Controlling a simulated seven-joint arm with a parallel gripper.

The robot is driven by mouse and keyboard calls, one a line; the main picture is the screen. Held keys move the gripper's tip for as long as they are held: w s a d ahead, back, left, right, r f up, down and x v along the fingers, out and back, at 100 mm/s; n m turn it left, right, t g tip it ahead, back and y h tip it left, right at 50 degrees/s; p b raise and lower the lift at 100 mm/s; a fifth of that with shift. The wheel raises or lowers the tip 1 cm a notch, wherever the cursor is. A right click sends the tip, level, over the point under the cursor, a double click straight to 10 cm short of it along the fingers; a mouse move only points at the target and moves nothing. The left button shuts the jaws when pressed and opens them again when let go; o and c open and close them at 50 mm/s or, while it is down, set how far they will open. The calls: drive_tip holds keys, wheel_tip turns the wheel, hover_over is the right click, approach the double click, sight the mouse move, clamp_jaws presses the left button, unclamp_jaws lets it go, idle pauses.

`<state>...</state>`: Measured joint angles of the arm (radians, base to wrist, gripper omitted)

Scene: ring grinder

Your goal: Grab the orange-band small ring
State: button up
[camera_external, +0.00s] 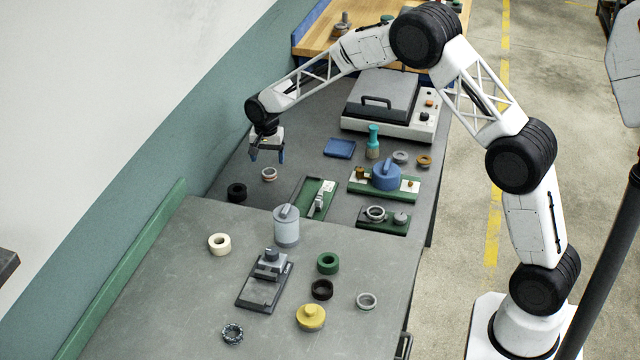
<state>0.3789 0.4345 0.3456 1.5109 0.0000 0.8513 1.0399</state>
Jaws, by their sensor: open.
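A small pale ring with a reddish-orange band (269,174) lies flat on the grey bench, near the wall side. My gripper (267,157) points down above this ring, its two fingers apart with nothing between them. A gap shows between the fingertips and the ring. A brown-orange ring (424,161) lies farther right, near the bench's right edge, beside a grey ring (400,157).
A black ring (237,192) lies left of the banded ring. A green fixture (315,198), a blue tray (339,148) and a teal bottle (373,142) stand to the right. A lidded machine (390,105) is behind. The near bench holds several rings and a grey canister (286,226).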

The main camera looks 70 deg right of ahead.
sight(269, 169)
drive_tip(key=shift+f, duration=0.25)
drive_tip(key=shift+f, duration=2.6)
drive_tip(key=c, duration=1)
drive_tip(key=shift+c, duration=0.2)
drive_tip(key=shift+r, duration=0.15)
